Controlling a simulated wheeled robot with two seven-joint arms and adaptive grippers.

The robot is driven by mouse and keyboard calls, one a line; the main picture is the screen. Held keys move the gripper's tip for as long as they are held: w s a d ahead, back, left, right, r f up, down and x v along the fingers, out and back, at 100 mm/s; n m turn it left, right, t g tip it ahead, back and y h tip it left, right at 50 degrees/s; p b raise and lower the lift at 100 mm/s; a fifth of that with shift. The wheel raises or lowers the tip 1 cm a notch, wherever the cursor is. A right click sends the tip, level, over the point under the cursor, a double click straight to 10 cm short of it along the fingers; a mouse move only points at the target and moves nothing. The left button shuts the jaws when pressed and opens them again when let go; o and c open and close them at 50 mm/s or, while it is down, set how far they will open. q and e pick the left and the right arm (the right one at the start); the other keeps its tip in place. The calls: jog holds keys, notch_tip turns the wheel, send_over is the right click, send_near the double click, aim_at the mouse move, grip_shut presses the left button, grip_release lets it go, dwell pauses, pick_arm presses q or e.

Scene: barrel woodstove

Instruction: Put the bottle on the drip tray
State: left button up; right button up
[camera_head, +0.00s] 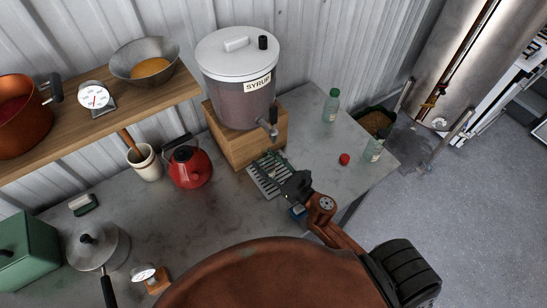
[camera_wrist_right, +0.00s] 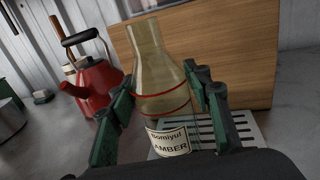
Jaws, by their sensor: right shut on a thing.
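In the right wrist view a clear, yellowish glass bottle (camera_wrist_right: 162,68) with red bands and an "AMBER" label stands between the green-padded fingers of my right gripper (camera_wrist_right: 165,105). The gripper is shut on it, and the bottle looks nearly upright. In the head view my right gripper (camera_head: 274,165) is over the slatted metal drip tray (camera_head: 263,186), below the syrup dispenser's tap. The tray also shows behind the bottle in the wrist view (camera_wrist_right: 240,128). The bottle is hard to make out from the head. I cannot tell whether its base touches the tray. My left gripper is out of view.
The syrup dispenser (camera_head: 239,82) stands on a wooden block (camera_head: 238,148) behind the tray. A red kettle (camera_head: 189,165) is to the left. A green-capped bottle (camera_head: 331,106), another bottle (camera_head: 374,151) and a red cap (camera_head: 344,159) are to the right, near the counter's edge.

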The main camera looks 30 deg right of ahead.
jog(key=d, duration=0.1)
jog(key=d+f, duration=0.1)
jog(key=w+d, duration=0.1)
jog(key=shift+d+f, duration=0.2)
jog(key=shift+a, duration=0.15)
jog(key=shift+f, duration=0.15)
jog(key=o, duration=1.5)
